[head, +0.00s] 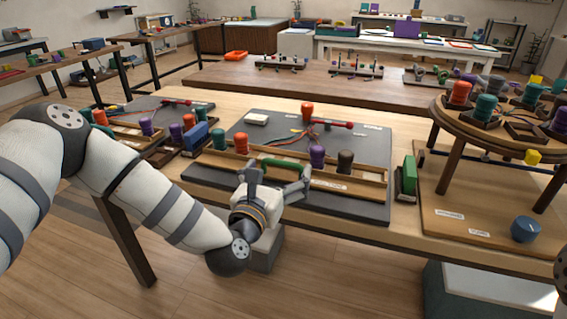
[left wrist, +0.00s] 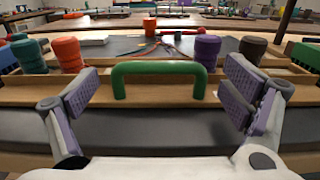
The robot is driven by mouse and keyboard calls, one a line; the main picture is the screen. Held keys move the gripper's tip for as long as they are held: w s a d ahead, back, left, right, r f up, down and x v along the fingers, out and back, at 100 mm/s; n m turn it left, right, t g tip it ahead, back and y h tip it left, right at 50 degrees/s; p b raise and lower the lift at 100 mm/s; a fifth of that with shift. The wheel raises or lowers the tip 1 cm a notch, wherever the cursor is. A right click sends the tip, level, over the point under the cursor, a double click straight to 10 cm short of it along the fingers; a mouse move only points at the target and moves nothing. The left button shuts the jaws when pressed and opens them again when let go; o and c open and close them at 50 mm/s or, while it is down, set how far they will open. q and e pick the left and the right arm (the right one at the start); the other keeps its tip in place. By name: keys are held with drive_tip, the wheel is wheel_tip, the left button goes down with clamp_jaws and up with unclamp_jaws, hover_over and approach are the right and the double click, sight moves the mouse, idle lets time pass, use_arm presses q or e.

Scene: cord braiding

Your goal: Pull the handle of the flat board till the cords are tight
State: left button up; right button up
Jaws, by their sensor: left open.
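The flat board (head: 362,208) is dark grey and lies on the near wooden table. A wooden rack on it carries a green handle (head: 283,163) at its front. In the left wrist view the handle (left wrist: 160,72) stands as an arch between my open fingers, with room on both sides. My left gripper (head: 275,184) is open just in front of the handle and holds nothing. Thin coloured cords (head: 290,140) run on the board behind the rack, towards a red-tipped pin. In the left wrist view the cords (left wrist: 160,48) look partly hidden by the handle. My right gripper is not seen.
Teal, orange, purple and dark brown bobbins (head: 345,162) stand in the rack. An orange bobbin (head: 307,112) stands at the board's back. A green block (head: 408,175) is to the right, beside a round wooden stand (head: 445,125) with more bobbins. Another board with bobbins lies left.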

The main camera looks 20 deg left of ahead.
sight(282, 165)
use_arm(q)
drive_tip(key=shift+w+d, duration=0.1)
drive_tip(key=shift+w, duration=1.5)
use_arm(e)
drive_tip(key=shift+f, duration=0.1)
use_arm(q)
drive_tip(key=shift+c, duration=0.5)
